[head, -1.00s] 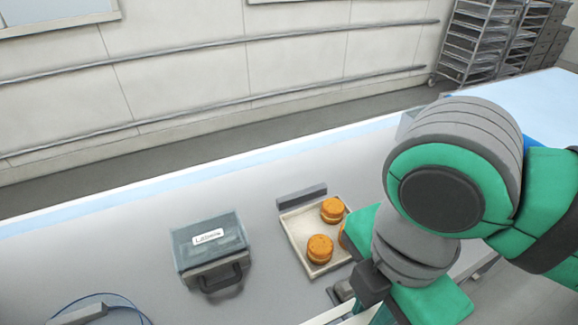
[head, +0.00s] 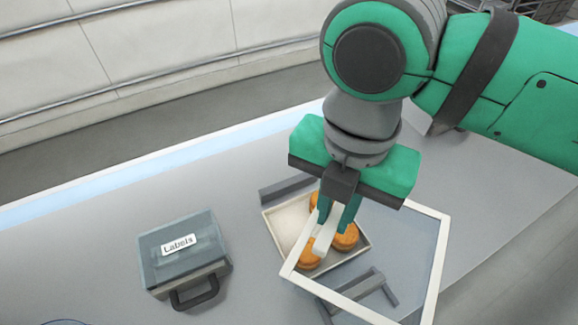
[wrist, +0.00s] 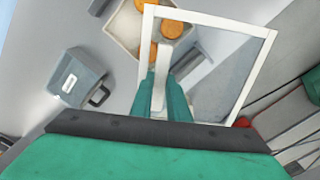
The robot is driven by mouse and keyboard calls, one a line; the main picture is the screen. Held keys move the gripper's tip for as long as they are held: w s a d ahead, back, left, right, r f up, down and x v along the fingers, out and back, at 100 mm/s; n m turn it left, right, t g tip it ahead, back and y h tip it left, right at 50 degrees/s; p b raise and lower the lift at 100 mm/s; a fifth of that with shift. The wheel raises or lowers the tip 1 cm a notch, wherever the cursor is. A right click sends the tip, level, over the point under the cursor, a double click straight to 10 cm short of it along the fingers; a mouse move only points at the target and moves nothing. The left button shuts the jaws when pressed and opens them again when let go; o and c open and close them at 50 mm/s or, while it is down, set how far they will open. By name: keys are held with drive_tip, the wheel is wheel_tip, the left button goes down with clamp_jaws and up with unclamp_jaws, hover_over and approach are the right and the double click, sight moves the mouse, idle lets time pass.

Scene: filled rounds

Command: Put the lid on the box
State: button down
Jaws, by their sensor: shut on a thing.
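The lid (head: 437,262) is a clear panel in a white square frame with a white bar handle (head: 325,238). My gripper (head: 337,215) is shut on that handle and holds the lid above the table. The box (head: 285,228) is a shallow, open, cream tray holding several orange filled rounds (head: 308,258). The lid lies to the right of the box in the head view and overlaps only part of it, turned somewhat against it. In the wrist view the lid (wrist: 247,85) also covers only the right part of the box (wrist: 122,30).
Grey brackets stand at the box's far side (head: 287,188) and near side (head: 362,290). A grey case marked "Labels" (head: 180,270) stands to the left. The table between case and box is clear. A wall runs behind the table.

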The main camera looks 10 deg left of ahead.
drive_tip(key=w+a+n, duration=0.4)
drive_tip(key=a+n, duration=0.3)
drive_tip(key=n, duration=0.4)
drive_tip(key=shift+a, duration=0.15)
drive_tip(key=shift+w+f, duration=0.1)
